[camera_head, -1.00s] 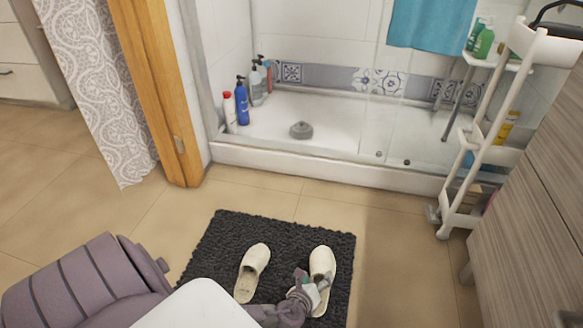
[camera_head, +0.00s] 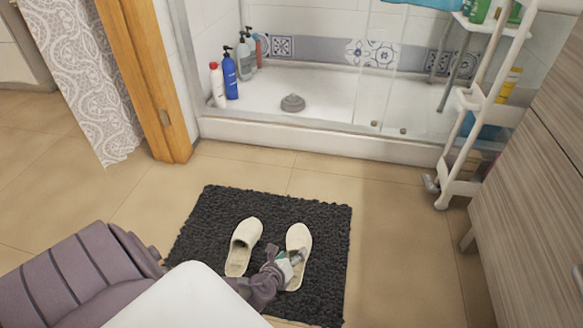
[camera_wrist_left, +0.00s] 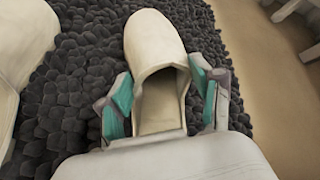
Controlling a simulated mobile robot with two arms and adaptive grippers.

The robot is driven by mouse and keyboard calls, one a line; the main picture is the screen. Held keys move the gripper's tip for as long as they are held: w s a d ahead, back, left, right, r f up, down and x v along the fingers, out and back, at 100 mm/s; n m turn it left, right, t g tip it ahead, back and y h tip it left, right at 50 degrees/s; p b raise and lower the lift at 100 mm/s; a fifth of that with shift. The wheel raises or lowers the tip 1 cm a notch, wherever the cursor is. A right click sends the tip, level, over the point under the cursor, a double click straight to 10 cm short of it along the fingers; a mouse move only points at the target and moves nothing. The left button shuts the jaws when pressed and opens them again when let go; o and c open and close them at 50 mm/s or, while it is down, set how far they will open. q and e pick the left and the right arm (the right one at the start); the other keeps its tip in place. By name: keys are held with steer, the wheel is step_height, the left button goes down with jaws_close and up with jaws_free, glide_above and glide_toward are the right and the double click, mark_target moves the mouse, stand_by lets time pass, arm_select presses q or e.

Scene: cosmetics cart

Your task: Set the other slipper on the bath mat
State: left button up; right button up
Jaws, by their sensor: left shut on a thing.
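The dark grey shaggy bath mat (camera_head: 325,222) lies on the tiled floor in front of the shower. One cream slipper (camera_head: 243,243) lies on the mat, to the left. The other cream slipper (camera_head: 299,245) is over the mat to its right, toe toward the shower. My left gripper (camera_head: 290,264) is shut on this right slipper near its open heel end. The left wrist view shows the held slipper (camera_wrist_left: 153,45) between the teal-padded fingers of the gripper (camera_wrist_left: 162,105), with the mat (camera_wrist_left: 75,95) around it. I cannot tell whether its sole touches the mat.
The shower tray (camera_head: 330,108) with bottles (camera_head: 230,75) stands behind the mat. A white rolling rack (camera_head: 468,140) and a wood-grain cabinet (camera_head: 530,200) stand at the right. A patterned curtain (camera_head: 85,85) hangs at the left. Floor between mat and cabinet is clear.

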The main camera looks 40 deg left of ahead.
arm_select(q)
steer(key=shift+f, duration=0.15)
steer(key=o, duration=1.2)
